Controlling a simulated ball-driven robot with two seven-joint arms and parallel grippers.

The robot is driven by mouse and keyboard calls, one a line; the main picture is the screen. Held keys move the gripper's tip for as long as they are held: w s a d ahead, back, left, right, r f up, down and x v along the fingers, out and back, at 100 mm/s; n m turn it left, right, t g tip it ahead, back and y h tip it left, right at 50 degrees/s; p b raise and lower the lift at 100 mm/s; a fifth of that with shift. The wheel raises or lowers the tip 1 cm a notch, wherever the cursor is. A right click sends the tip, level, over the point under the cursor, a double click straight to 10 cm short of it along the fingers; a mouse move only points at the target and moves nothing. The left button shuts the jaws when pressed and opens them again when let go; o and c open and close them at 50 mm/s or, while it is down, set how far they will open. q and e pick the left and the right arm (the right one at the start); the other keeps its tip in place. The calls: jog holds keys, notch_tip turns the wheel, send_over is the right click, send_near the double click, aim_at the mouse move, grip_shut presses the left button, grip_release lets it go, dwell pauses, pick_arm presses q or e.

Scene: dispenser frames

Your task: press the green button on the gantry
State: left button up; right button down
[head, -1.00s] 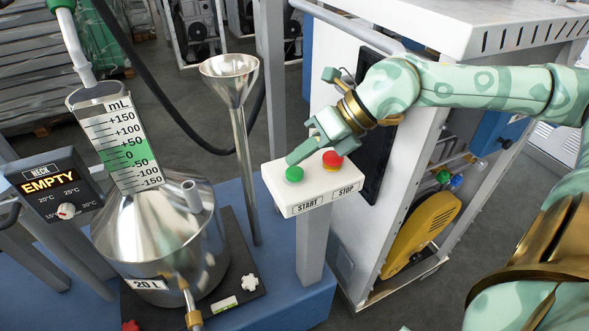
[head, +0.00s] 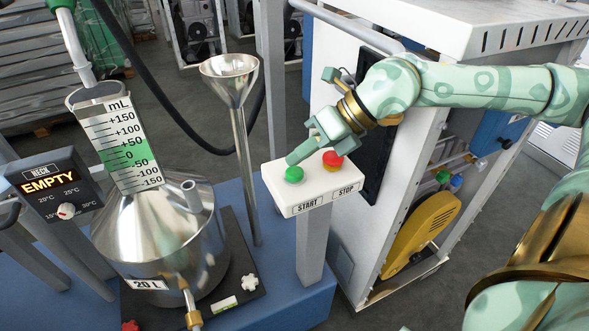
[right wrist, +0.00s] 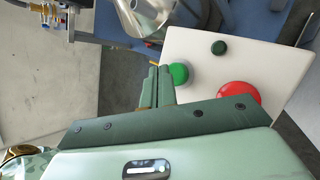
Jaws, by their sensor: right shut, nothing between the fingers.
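The green button (head: 294,174) sits on a white box (head: 283,194) marked START and STOP, on a grey post. The red button (head: 332,160) is to its right, above STOP. My right gripper (head: 291,160) is shut and empty, its fingertips just above the back edge of the green button. In the right wrist view the shut fingers (right wrist: 158,78) are beside the green button (right wrist: 179,74). I cannot tell whether they touch it. My left gripper is not in view.
A steel vessel (head: 150,235) with a scaled neck stands left of the box. A steel funnel (head: 230,75) on a tall tube rises behind it. A display (head: 50,185) reads EMPTY. A white cabinet (head: 345,235) is close on the right, under my right arm.

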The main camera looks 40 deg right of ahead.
aim_at(301, 171)
jog(key=shift+f, duration=0.1)
jog(key=shift+f, duration=0.3)
jog(key=shift+f, duration=0.45)
dwell(1.0)
jog(key=shift+r, duration=0.9)
jog(key=shift+r, duration=2.5)
